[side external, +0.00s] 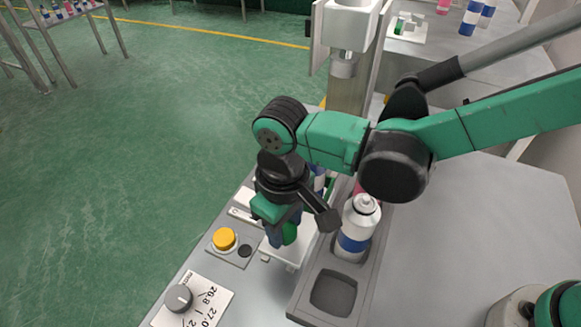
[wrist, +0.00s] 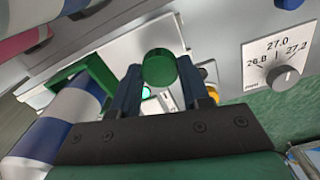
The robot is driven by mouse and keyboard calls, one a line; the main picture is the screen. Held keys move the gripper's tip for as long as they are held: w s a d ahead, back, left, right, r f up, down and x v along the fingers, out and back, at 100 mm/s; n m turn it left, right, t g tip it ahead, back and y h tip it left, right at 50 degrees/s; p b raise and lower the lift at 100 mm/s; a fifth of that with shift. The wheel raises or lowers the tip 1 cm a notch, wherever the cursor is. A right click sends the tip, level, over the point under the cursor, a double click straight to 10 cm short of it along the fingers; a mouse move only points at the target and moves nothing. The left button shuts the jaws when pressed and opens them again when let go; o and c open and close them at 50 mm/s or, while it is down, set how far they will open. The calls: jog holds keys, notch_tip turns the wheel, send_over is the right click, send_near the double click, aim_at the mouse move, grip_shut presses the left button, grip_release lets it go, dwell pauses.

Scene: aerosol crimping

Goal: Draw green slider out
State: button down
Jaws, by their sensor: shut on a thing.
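The green slider shows in the wrist view as a round green knob (wrist: 159,66) and a green frame (wrist: 82,78) on a pale plate. My gripper (wrist: 160,84) is shut on the knob, with one dark blue finger on each side. In the side external view my gripper (side external: 281,231) points down at the knob (side external: 290,233), above the white slider plate (side external: 284,253). A blue and white can (wrist: 52,125) stands close to the green frame. My arm partly hides the slider and this can from the side.
A white and blue can (side external: 358,224) stands in a grey tray (side external: 312,290), in front of which one pocket is empty. A yellow button (side external: 224,239) and a dial (side external: 178,298) are at left. The crimping column (side external: 350,85) rises behind. The right tabletop is clear.

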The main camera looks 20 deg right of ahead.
jog(key=shift+c, duration=2.1)
grip_release()
jog(key=shift+s+a, duration=0.15)
jog(key=shift+r, duration=2.85)
jog(key=shift+r, duration=0.1)
jog(key=d+r+t, duration=0.1)
jog(key=d, duration=0.3)
jog(key=w+d+r+m+y, duration=0.1)
jog(key=d, duration=0.3)
jog(key=d+r+t, duration=0.1)
jog(key=d+r, duration=0.1)
jog(key=d, duration=0.2)
jog(key=shift+w+d+m+t+y, duration=0.2)
jog(key=shift+w+m+t+y, duration=0.1)
jog(key=shift+w+y, duration=0.1)
jog(key=s+d+m+t+h, duration=0.1)
jog(key=d+m+t, duration=0.3)
jog(key=d, duration=0.9)
jog(key=shift+s+f+m+h, duration=0.25)
jog(key=shift+s+m+h, duration=0.05)
jog(key=shift+s+m, duration=0.1)
